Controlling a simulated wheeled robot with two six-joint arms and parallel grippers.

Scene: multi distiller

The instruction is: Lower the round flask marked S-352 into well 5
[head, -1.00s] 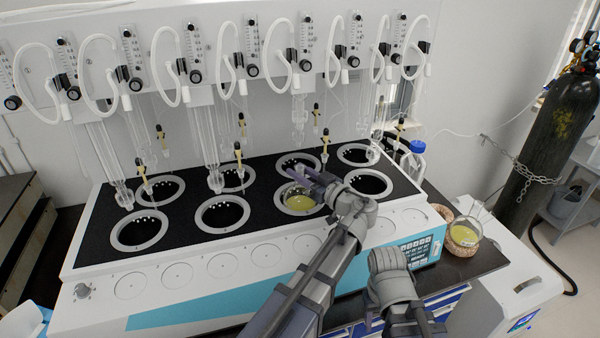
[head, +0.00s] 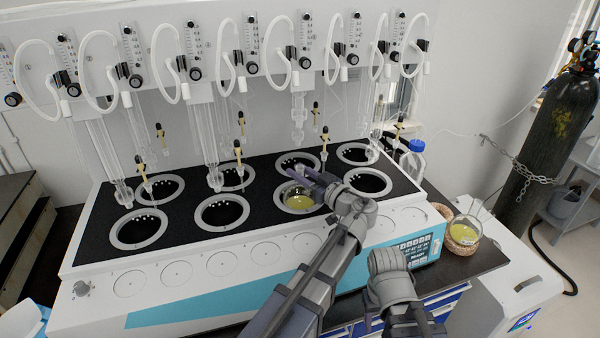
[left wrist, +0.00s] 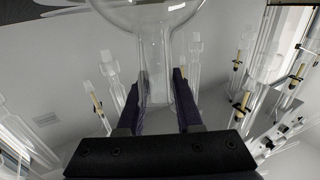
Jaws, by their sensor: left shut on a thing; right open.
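A round flask with yellow liquid (head: 298,201) is at the third well from the left in the front row, its bulb within the well's metal ring (head: 281,204). No marking on it can be read. My left gripper (head: 312,182) is shut on its neck from the right. In the left wrist view the clear neck (left wrist: 158,75) stands between the two dark fingers, with the bulb (left wrist: 150,12) at the top edge. Whether the bulb touches the well bottom is hidden. Well numbers cannot be read. My right arm shows low at the right, but its fingertips are out of view.
Other open wells, such as the front one (head: 222,213), look empty. Glass condensers and yellow clips hang above the back row. Another yellow-filled flask (head: 466,229) sits on a cork ring (head: 449,244) at the right. A blue-capped bottle (head: 414,160) stands behind the bath.

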